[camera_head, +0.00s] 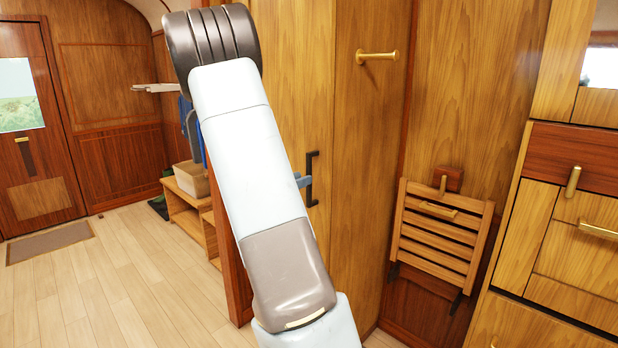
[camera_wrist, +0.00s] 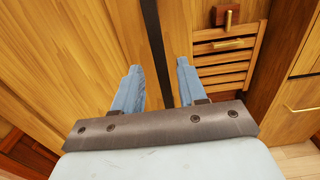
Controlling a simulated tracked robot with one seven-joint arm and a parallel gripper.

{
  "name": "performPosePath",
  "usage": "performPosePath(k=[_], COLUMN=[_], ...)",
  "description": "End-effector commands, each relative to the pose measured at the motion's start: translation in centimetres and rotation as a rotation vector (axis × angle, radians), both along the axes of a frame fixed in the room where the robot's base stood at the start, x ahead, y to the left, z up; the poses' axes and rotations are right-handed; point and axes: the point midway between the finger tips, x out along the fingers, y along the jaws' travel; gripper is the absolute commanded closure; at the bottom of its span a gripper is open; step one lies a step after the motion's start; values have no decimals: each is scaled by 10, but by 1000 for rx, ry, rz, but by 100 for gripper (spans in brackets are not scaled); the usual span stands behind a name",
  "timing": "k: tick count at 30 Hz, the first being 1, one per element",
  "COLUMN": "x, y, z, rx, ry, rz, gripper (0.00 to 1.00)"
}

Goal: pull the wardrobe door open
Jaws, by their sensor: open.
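The wardrobe door (camera_head: 292,60) is a tall light-wood panel in the middle of the head view, partly hidden behind my arm. It looks flush and shut. Its black upright bar handle (camera_head: 312,180) is on the door's right side. My gripper's blue finger (camera_head: 302,181) shows at the handle, and the rest of the gripper is hidden by my arm. In the wrist view, my open gripper (camera_wrist: 158,65) has one blue finger on each side of the black handle (camera_wrist: 153,35). Gaps show between the bar and both fingers.
A brass rail (camera_head: 377,56) sticks out from the wood panel right of the door. A folded slatted seat (camera_head: 436,236) hangs on the wall, with drawers (camera_head: 580,245) further right. A low bench (camera_head: 188,210) with a basket (camera_head: 191,179) stands left. The floor (camera_head: 110,285) at left is clear.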

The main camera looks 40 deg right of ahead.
Motion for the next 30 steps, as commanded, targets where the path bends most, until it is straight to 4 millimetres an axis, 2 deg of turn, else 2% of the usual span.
performPosePath(k=[3,9,21,30], x=[0,2,3,3], y=[-20,-39,-45,-45], z=[0,0,0,0], rx=[0,1,0,0], ry=[1,1,0,0], rz=[-4,-3,-1,-1], gripper=[58,58,58,86])
